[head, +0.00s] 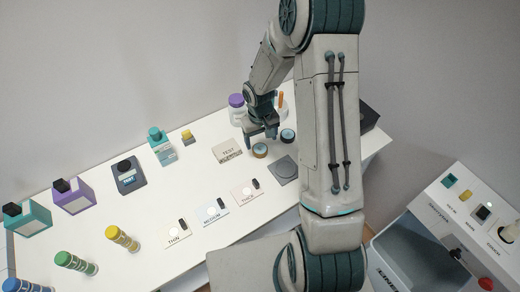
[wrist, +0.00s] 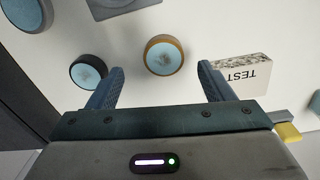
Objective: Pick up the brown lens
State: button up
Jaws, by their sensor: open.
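The brown lens (wrist: 164,55) is a round disc with a brown rim and a light blue face, lying on the white table. In the wrist view it is ahead of my open gripper (wrist: 162,80), in line with the gap between the two fingers and not touched by them. In the head view the brown lens (head: 260,150) lies just below my gripper (head: 261,138), which is over the table. A black-rimmed lens (wrist: 88,72) lies to its left in the wrist view, close to the left finger; it also shows in the head view (head: 288,135).
A TEST block (wrist: 243,75) is beside the right finger. A dark square plate (head: 284,169) lies near the lenses. A purple-lidded jar (head: 237,108) stands behind my gripper. Thin, medium and thick cards, coloured bottles and boxes occupy the table's left and front.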

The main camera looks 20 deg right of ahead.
aim_at(260, 149)
jog(key=shift+w+a+f+p, duration=0.1)
jog(key=shift+f+p, duration=0.3)
jog(key=shift+f, duration=0.9)
jog(key=shift+w+a+f+p, duration=0.1)
jog(key=shift+f+p, duration=0.3)
jog(key=shift+f, duration=0.9)
jog(key=shift+s, duration=0.1)
jog(key=c, duration=1.1)
jog(key=shift+r, duration=0.15)
